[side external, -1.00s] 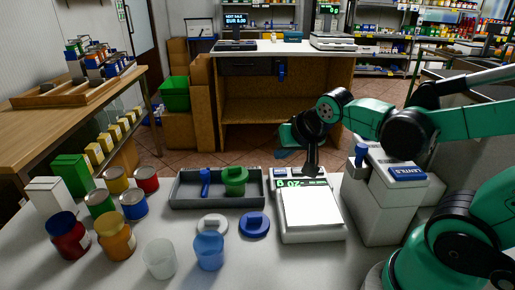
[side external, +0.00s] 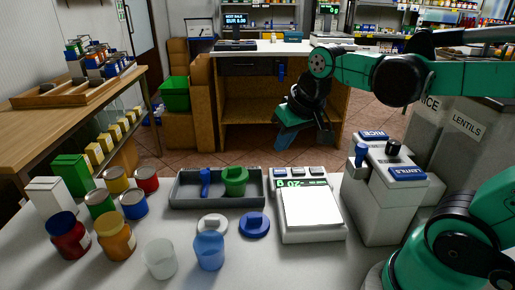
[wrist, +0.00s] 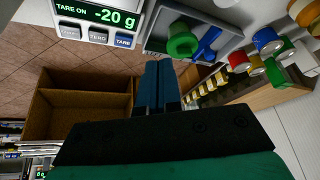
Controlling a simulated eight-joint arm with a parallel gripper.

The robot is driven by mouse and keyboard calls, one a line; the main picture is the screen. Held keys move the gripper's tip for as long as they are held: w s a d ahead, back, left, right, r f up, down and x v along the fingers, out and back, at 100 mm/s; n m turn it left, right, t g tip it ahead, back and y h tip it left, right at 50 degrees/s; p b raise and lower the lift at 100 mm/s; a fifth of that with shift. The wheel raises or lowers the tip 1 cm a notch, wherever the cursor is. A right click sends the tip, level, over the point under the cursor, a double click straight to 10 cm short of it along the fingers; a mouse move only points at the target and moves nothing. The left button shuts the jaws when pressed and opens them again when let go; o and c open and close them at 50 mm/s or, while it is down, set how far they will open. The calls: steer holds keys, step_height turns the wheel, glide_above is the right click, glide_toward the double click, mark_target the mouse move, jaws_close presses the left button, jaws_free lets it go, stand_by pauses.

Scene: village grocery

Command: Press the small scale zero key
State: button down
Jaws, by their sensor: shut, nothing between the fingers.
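The small scale (side external: 281,222) stands on the white counter, with a pale pan (side external: 312,207), a lit display and a row of keys on its far edge. In the wrist view its display (wrist: 110,15) reads "TARE ON -20 g". Below the display sit a grey key, the grey zero key (wrist: 98,36) and the blue tare key (wrist: 123,41). My gripper (wrist: 158,66) is shut and empty. In the side view it hangs beyond the scale's far edge, apart from the keys. In the wrist view its fingers are below and right of the zero key.
A grey tray (side external: 187,203) with a green cup and a blue item stands left of the scale. A dispenser (side external: 380,205) with blue labels stands close on the right. Jars, cans and cups fill the counter's left. A wooden shop counter (side external: 235,125) stands behind.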

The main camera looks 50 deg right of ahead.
mark_target(298, 170)
steer(key=w+d+m+g, duration=0.2)
steer(key=d+m, duration=0.1)
steer(key=d, duration=0.3)
steer(key=w+d+r+m+g, duration=0.1)
steer(key=d+m+g, duration=0.2)
steer(key=d, duration=0.3)
steer(key=shift+w+y, duration=0.3)
steer(key=shift+w, duration=0.05)
step_height(298, 170, down, 14)
steer(key=shift+r, duration=0.1)
